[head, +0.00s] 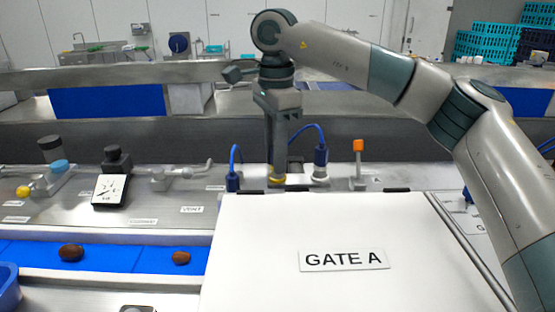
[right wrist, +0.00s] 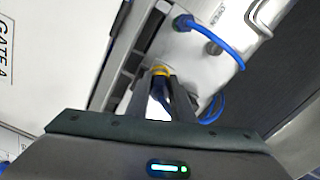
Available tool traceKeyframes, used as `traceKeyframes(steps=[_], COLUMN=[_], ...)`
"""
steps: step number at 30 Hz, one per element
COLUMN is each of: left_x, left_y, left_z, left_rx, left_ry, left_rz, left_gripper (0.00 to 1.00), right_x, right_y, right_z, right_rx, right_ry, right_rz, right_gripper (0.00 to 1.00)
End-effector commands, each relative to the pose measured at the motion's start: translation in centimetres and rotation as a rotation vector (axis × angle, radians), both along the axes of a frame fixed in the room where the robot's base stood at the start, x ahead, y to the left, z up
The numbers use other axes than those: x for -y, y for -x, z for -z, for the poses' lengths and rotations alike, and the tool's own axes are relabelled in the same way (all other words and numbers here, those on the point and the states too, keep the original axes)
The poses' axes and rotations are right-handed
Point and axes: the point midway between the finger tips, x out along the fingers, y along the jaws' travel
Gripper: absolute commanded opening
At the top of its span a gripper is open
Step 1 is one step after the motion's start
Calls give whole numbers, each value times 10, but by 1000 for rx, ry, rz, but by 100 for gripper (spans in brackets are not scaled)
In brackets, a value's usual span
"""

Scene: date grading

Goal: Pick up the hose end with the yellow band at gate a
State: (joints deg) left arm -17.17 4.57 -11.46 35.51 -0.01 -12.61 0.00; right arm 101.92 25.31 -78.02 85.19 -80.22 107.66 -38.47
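The hose end with the yellow band (head: 278,181) stands upright on the metal deck behind the white gate a panel (head: 270,270). My right gripper (head: 277,172) points straight down at it and hides most of its body. In the right wrist view the yellow band (right wrist: 160,70) sits between the fingertips of my right gripper (right wrist: 161,76). The fingers are close together, flush against both sides of the hose end, with a blue part showing between them. My left gripper is out of view.
Blue hose ends stand close by on the left (head: 233,180) and right (head: 320,160) of my gripper. An orange-topped valve (head: 358,160) stands farther right. Dates (head: 71,253) lie on the blue belt (head: 110,258) at left. A metal rail runs behind.

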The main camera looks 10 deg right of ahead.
Motion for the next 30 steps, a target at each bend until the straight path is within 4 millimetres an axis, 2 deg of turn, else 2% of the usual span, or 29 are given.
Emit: traceKeyframes(steps=[11, 17, 22, 30], left_x=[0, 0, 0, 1], left_y=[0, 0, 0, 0], left_z=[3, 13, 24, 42], left_rx=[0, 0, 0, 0], left_ry=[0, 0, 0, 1], left_rz=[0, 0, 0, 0], left_gripper=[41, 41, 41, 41], right_x=[0, -1, 0, 28], right_y=[0, 0, 0, 39], right_z=[-3, -18, -41, -67], right_rx=[1, 3, 3, 5], right_ry=[0, 0, -1, 1], right_rz=[0, 1, 1, 2], right_gripper=[0, 0, 0, 0])
